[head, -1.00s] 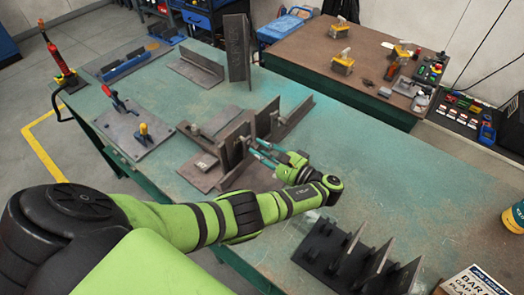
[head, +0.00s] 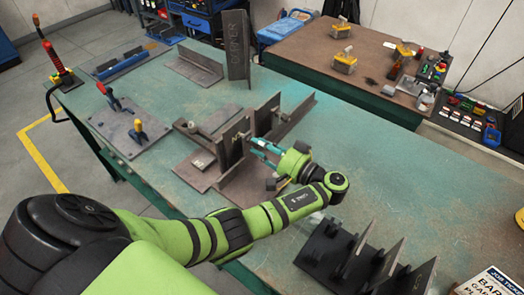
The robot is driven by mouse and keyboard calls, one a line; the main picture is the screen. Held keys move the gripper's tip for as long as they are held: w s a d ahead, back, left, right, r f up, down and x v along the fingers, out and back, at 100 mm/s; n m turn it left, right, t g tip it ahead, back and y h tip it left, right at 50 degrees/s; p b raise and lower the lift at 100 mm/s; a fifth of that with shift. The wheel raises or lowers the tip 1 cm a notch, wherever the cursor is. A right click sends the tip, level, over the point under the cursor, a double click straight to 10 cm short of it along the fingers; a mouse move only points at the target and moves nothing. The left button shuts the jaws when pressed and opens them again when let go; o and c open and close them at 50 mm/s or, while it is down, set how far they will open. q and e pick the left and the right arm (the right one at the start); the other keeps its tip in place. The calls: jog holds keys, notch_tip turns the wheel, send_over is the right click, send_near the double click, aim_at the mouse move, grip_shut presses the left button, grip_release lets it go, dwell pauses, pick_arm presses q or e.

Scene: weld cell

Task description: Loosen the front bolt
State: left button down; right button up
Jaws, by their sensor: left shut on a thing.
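The welded-plate fixture (head: 228,172) stands on the green table, with upright dark plates and a flat base. My left gripper (head: 256,146) reaches in from the right side of the fixture. Its teal fingers are shut at the face of the front upright plate, on what appears to be the front bolt. The bolt is small and mostly hidden by the fingertips, so I cannot tell how far it is turned. My right gripper is not in view.
A black finned rack (head: 345,262) stands at the front right of the green table (head: 400,190). An upright angle piece (head: 237,50) stands behind.

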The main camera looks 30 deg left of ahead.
pick_arm(q)
jog(key=shift+n+b, duration=4.9)
jog(key=shift+b, duration=0.75)
jog(key=shift+r, duration=0.1)
jog(key=c, duration=1)
grip_release()
